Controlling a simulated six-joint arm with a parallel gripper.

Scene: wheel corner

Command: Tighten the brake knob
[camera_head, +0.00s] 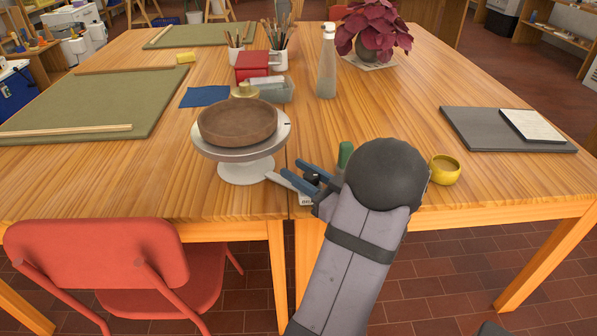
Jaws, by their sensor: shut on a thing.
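A small black brake knob (313,179) sits low on the table near its front edge, just right of the white banding wheel (245,168). My gripper (294,171) has two blue fingers, one on each side of the knob, and is shut on it. A pale bar or bracket (277,180) shows beside the fingers, between the wheel's foot and the knob. A shallow brown clay bowl (237,124) rests on the wheel head. The fingers and wrist partly hide the knob and its mount, so the knob's turn angle cannot be told.
A green-topped item (345,155) stands behind my wrist, and a yellow pot (444,170) stands to its right. A red chair (100,255) is at the front left.

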